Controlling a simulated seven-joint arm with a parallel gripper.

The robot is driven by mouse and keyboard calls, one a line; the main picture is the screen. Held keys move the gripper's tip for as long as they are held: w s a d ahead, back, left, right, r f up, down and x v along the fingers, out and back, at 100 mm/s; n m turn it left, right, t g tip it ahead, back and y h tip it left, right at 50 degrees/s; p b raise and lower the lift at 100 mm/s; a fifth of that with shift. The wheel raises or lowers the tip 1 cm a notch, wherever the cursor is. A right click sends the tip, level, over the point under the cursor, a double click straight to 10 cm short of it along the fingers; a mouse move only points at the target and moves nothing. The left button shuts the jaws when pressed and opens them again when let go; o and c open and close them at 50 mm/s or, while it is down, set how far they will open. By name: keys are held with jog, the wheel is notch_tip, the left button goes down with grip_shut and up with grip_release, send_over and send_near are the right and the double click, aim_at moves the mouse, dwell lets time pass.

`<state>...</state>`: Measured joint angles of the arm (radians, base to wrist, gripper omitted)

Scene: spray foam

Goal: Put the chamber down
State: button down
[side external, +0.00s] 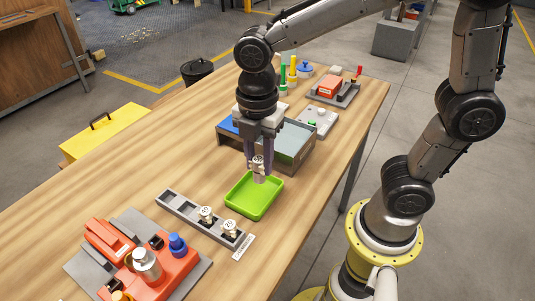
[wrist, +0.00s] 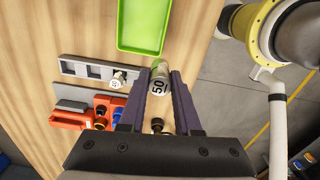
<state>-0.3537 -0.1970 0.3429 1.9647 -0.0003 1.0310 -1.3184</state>
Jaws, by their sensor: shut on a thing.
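My gripper (side external: 258,158) is shut on a small silver-grey chamber (side external: 259,172) and holds it roughly upright over the green tray (side external: 240,208). The green tray (wrist: 121,42) is empty and shallow; the gap between chamber and tray is hard to judge. A grey slotted rack (side external: 178,204) lies beside the tray. It holds two similar labelled chambers, one (side external: 206,214) near its middle and one (side external: 230,228) at its right end.
An orange device (side external: 165,272) with a metal cylinder and blue knob stands at the front left. A grey-and-blue bin (side external: 300,145) stands just behind my gripper. Bottles (side external: 292,72) and another orange device (side external: 329,86) are farther back. Bare wood lies left of the rack.

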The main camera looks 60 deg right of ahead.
jog(key=s+d+r+m, duration=0.1)
jog(key=s+d+m, duration=0.3)
jog(key=d, duration=0.5)
jog(key=s+d+r+m, duration=0.1)
jog(key=s+d+m, duration=0.3)
jog(key=d, duration=0.4)
jog(key=w+d+f, duration=0.1)
jog(key=w+f, duration=0.2)
jog(key=w, duration=0.1)
jog(key=w+d+f, duration=0.2)
jog(key=w+f, duration=0.1)
jog(key=w, duration=0.1)
jog(key=w+d+f, duration=0.2)
jog(key=w+f, duration=0.1)
jog(key=w, duration=0.1)
jog(key=shift+f, duration=0.3)
jog(key=shift+w+d+f, duration=0.1)
jog(key=shift+w+f, duration=0.05)
jog(key=shift+f, duration=0.85)
jog(key=shift+w+d+f, duration=0.1)
jog(key=shift+w+f, duration=0.05)
jog(key=shift+f, duration=0.8)
jog(key=shift+f, duration=0.15)
jog(key=c, duration=0.6)
grip_release()
